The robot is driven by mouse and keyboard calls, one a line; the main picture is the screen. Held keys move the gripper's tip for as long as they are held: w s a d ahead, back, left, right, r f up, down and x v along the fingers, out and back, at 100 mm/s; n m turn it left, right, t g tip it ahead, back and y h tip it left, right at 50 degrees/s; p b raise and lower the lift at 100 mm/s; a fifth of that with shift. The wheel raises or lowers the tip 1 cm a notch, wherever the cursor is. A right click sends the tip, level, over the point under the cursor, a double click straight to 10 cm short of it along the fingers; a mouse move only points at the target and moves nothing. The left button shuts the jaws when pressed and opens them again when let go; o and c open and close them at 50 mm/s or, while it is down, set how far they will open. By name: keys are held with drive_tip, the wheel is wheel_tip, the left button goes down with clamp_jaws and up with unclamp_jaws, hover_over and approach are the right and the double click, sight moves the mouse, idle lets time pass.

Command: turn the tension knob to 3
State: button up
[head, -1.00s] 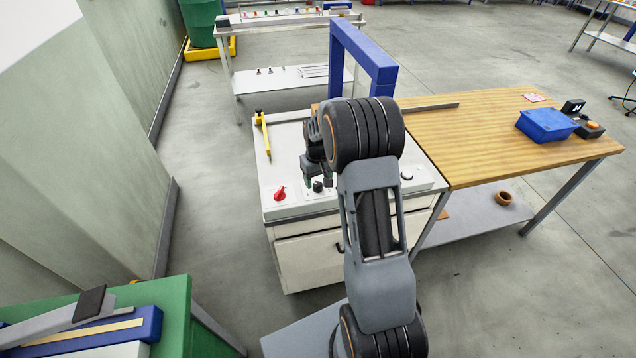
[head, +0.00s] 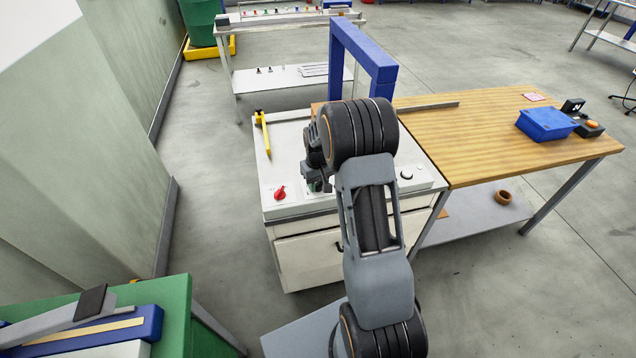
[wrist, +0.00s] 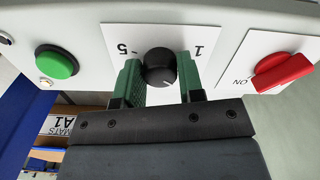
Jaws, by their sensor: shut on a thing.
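The tension knob (wrist: 158,62) is a black round knob with a white pointer line, on a white plate (wrist: 113,36) marked 5 and 1, which read upside down in the wrist view. The pointer line points to the lower right in that view, on the side of the 1. My gripper (wrist: 161,76) has its two green fingers on either side of the knob and is shut on it. In the head view my gripper (head: 318,181) is at the front of the white cabinet top, partly behind my arm, and the knob is hidden there.
A red switch (wrist: 283,72) marked ON and a green button (wrist: 57,61) flank the plate. A yellow-handled tool (head: 263,133) lies on the cabinet top (head: 284,160). A blue gantry frame (head: 365,52) stands behind. A wooden table (head: 480,135) adjoins on the right.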

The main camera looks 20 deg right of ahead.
sight(318, 183)
drive_tip(key=shift+c, duration=1.2)
drive_tip(key=m+b, duration=0.1)
drive_tip(key=m, duration=0.4)
drive_tip(key=shift+b, duration=0.35)
drive_tip(key=m+b, duration=0.1)
drive_tip(key=m, duration=0.4)
drive_tip(key=shift+m, duration=0.3)
drive_tip(key=o, duration=0.9)
wheel_tip(318, 183, up, 14)
drive_tip(key=shift+f, duration=0.1)
